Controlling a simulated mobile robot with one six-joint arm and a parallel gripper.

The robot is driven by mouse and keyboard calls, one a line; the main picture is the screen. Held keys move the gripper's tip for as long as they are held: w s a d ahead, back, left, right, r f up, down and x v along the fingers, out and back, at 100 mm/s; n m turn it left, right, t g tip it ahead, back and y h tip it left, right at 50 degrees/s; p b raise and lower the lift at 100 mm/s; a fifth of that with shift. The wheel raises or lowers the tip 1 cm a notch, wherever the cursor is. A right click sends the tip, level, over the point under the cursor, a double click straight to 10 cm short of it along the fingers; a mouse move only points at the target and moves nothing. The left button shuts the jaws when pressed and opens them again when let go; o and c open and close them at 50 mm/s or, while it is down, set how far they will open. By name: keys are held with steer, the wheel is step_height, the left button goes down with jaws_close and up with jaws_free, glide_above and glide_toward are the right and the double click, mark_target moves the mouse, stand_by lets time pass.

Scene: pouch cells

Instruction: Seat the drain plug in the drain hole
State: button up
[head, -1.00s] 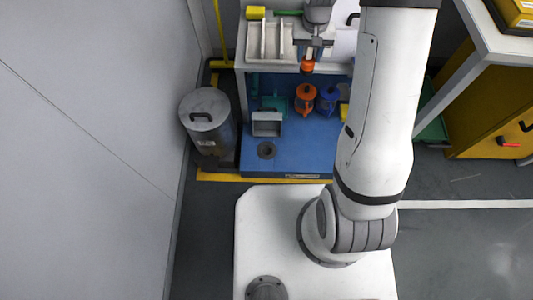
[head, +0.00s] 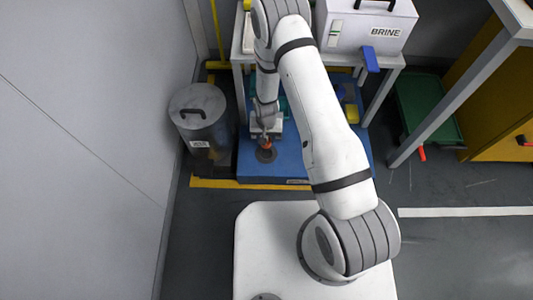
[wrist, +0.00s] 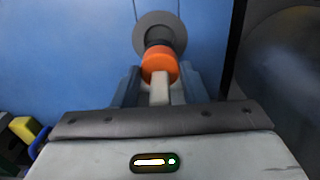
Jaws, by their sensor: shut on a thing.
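The drain plug is an orange cap (wrist: 159,64) with a darker lower part, held by its pale stem. My gripper (wrist: 160,86) is shut on it. The drain hole shows as a grey ring (wrist: 143,29) in the blue floor panel (wrist: 70,50). The plug overlaps the near side of the ring in the wrist view and hides much of the hole. In the head view, the orange plug (head: 266,144) is right at the far side of the dark ring (head: 266,156), below my gripper (head: 265,137). I cannot tell whether its tip is inside the hole.
A grey lidded bin (head: 199,122) stands just left of the blue panel. A white BRINE box (head: 366,28) sits on the table behind. A green tray (head: 425,108) lies on the floor at right. My arm hides part of the panel.

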mark_target(266, 148)
step_height(266, 148, down, 8)
steer(key=b, duration=0.3)
steer(key=shift+f, duration=0.15)
steer(key=shift+f, duration=0.2)
steer(key=o, duration=1)
steer(key=shift+o, duration=0.2)
